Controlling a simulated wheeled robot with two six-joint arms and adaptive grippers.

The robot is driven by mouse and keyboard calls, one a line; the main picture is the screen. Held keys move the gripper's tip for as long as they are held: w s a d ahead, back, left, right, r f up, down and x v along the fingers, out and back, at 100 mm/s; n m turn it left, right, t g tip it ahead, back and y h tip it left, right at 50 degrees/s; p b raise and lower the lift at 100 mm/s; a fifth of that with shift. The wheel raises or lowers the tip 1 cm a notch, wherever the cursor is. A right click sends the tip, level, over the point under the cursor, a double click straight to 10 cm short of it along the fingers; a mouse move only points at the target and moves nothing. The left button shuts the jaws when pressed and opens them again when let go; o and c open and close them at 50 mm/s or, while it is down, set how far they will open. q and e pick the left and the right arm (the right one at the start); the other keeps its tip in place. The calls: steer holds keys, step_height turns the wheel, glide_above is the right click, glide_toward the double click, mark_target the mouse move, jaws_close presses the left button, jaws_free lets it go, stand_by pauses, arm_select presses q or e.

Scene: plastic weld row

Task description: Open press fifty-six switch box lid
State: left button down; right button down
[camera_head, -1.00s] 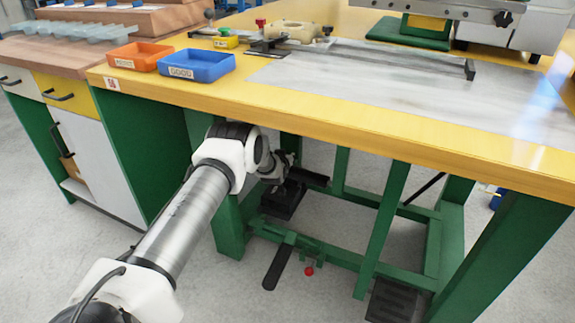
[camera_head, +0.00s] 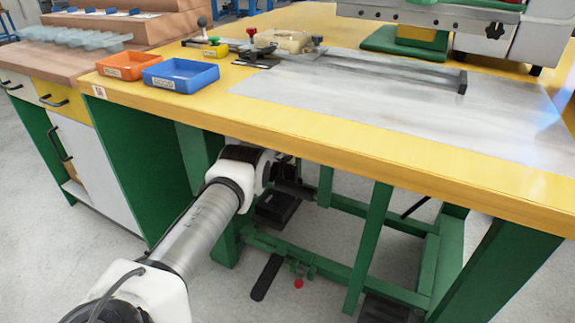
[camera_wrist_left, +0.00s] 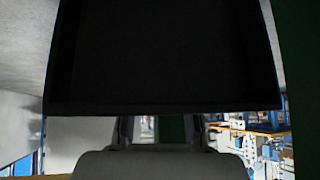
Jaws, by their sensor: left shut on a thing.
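The black switch box (camera_head: 278,208) sits low under the yellow bench, beside a green leg. A dark flap-like part (camera_head: 296,190) stands out to the right of it, above the box. My left arm reaches under the bench edge, and its wrist hides most of the gripper (camera_head: 284,168) in the head view. In the left wrist view a large dark lid-like panel (camera_wrist_left: 160,55) with a rim fills the upper middle. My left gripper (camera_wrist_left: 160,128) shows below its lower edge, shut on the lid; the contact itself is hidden. My right gripper is out of view.
The bench top (camera_head: 340,150) overhangs my left arm. Green frame bars (camera_head: 368,245), a black pedal (camera_head: 266,277) and a red knob (camera_head: 298,283) lie below. An orange tray (camera_head: 127,66) and a blue tray (camera_head: 180,76) stand on the bench.

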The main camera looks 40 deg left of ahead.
arm_select(q)
steer(key=shift+d+f, duration=0.25)
steer(key=shift+d, duration=0.05)
steer(key=c, duration=1.2)
jaws_free()
steer(key=shift+c, duration=0.2)
steer(key=o, duration=0.4)
steer(key=shift+w+d, duration=0.15)
steer(key=shift+c, duration=0.2)
steer(key=shift+r, duration=0.1)
